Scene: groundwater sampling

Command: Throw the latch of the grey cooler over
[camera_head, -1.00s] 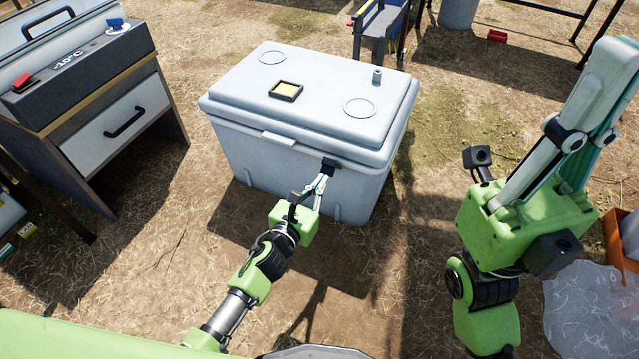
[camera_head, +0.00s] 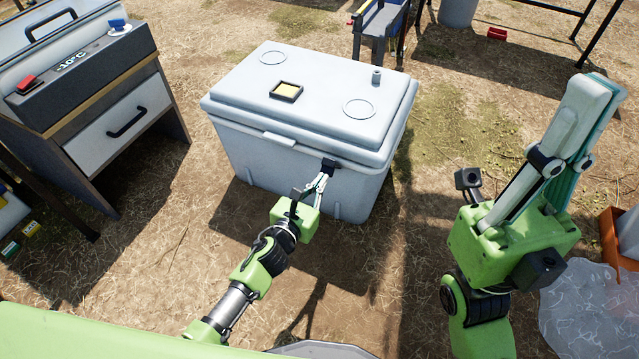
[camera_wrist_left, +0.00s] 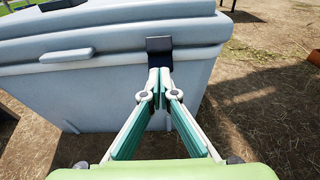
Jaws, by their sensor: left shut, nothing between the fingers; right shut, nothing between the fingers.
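The grey cooler (camera_head: 270,160) stands on the ground ahead of me with its lid down. Its dark latch (camera_head: 329,166) is on the front face, right of the middle, just under the lid's rim. In the left wrist view the latch (camera_wrist_left: 159,45) shows as a dark plate at the lid edge, with a dark part below it. My left gripper (camera_head: 323,177) is shut and empty, its fingertips at the lower part of the latch; whether they touch it I cannot tell. My right gripper (camera_head: 598,82) is shut, raised at the right, away from the cooler.
A dark cabinet with a white drawer (camera_head: 121,122) stands to the left of the cooler. A clear plastic bag (camera_head: 590,312) and an orange container (camera_head: 609,238) are at the lower right. Bare ground lies between the cooler and my right arm.

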